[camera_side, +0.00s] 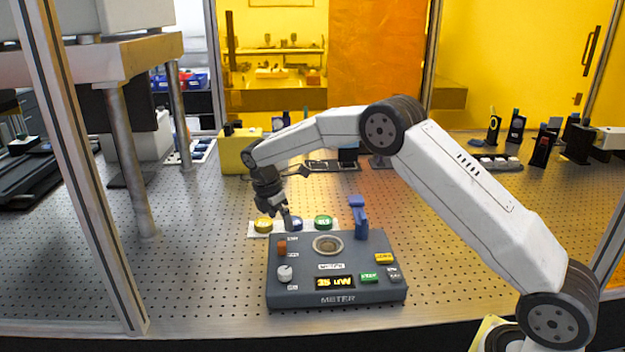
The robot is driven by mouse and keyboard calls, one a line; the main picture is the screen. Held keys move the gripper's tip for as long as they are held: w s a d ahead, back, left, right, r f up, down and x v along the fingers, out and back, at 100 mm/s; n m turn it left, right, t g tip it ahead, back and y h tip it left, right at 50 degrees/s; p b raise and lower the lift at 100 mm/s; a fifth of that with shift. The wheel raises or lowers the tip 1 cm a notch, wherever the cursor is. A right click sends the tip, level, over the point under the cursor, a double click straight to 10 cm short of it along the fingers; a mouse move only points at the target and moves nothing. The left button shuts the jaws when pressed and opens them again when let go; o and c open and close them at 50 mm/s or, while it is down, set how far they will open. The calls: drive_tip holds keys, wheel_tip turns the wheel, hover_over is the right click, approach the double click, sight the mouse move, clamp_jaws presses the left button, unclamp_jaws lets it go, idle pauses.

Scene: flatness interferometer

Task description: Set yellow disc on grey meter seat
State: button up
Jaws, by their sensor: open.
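The yellow disc (263,225) sits at the left end of a white strip (253,233) behind the meter. The grey meter (337,290) stands on the perforated table. Its round seat (327,244) is a ring with a tan centre, and nothing lies on it. My gripper (284,222) points down just above the strip, close to the blue disc (296,224) and right of the yellow disc. It is open, with nothing seen between its fingers. A finger hides part of the blue disc. Whether it touches any disc cannot be told.
A green disc (323,222) sits at the strip's right end. A blue upright lever (359,216) stands at the meter's back right. A yellow block (238,150) stands farther back. Posts and optics stand at the right rear. The table left of the meter is clear.

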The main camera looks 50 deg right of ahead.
drive_tip(key=shift+w+d+r+m+y, duration=0.15)
drive_tip(key=shift+w+d+m+y, duration=0.15)
drive_tip(key=shift+y, duration=0.3)
drive_tip(key=shift+w+d+r+m+y, duration=0.15)
drive_tip(key=shift+d+m+y, duration=0.15)
drive_tip(key=shift+y, duration=0.3)
drive_tip(key=w+d+r+m+t+y, duration=0.3)
drive_tip(key=w+d+r+t+y, duration=0.2)
drive_tip(key=y, duration=0.1)
approach(264, 221)
drive_tip(key=shift+w+a+f, duration=0.35)
drive_tip(key=shift+w+f, duration=0.05)
drive_tip(key=shift+f, duration=0.1)
drive_tip(key=shift+x, duration=1.3)
drive_tip(key=shift+x, duration=2.6)
drive_tip(key=shift+s, duration=0.2)
